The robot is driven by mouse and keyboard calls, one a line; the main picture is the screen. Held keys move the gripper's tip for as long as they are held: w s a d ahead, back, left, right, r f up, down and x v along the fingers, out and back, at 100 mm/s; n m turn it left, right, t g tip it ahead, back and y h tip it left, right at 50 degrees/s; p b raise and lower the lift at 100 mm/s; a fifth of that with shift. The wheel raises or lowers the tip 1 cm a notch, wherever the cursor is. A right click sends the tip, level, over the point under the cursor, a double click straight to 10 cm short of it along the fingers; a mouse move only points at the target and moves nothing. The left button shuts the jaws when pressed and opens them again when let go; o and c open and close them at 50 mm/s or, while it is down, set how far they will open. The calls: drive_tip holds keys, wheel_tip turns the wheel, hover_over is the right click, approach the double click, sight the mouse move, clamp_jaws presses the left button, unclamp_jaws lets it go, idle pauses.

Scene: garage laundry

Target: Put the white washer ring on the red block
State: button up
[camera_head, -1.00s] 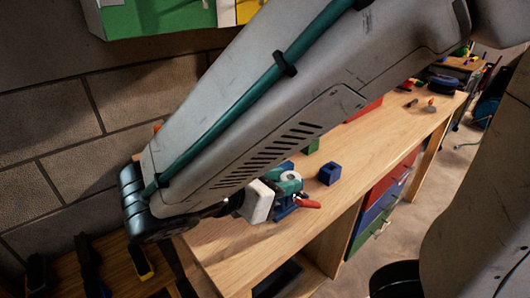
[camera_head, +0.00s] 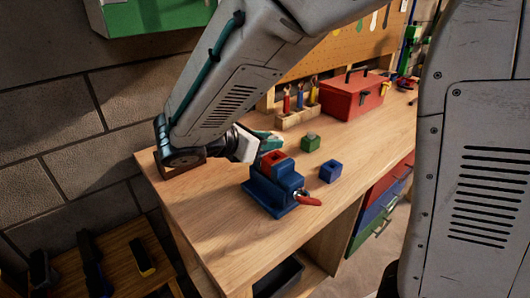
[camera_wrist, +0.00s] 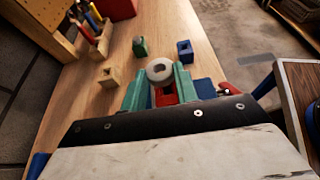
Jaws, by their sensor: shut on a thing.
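The white washer ring (camera_wrist: 160,71) is pinched between the teal fingertips of my gripper (camera_wrist: 158,76) in the wrist view. In the head view my gripper (camera_head: 268,142) is beside and behind the vise, and the ring cannot be made out there. The red block (camera_head: 273,159) sits at the top of the blue vise (camera_head: 268,192). In the wrist view the red block (camera_wrist: 166,98) shows between the fingers, partly covered by them and the ring. I cannot tell the height gap between ring and block.
A green block (camera_head: 310,142) and a blue block (camera_head: 331,171) stand right of the vise. A red toolbox (camera_head: 352,97) and a wooden plier holder (camera_head: 297,117) are at the back. The vise's red handle (camera_head: 308,200) sticks out in front. The bench (camera_head: 225,210) is clear at front left.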

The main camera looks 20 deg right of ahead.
sight(266, 161)
drive_tip(key=shift+f, duration=1.75)
drive_tip(key=o, duration=0.9)
drive_tip(key=shift+f, duration=0.1)
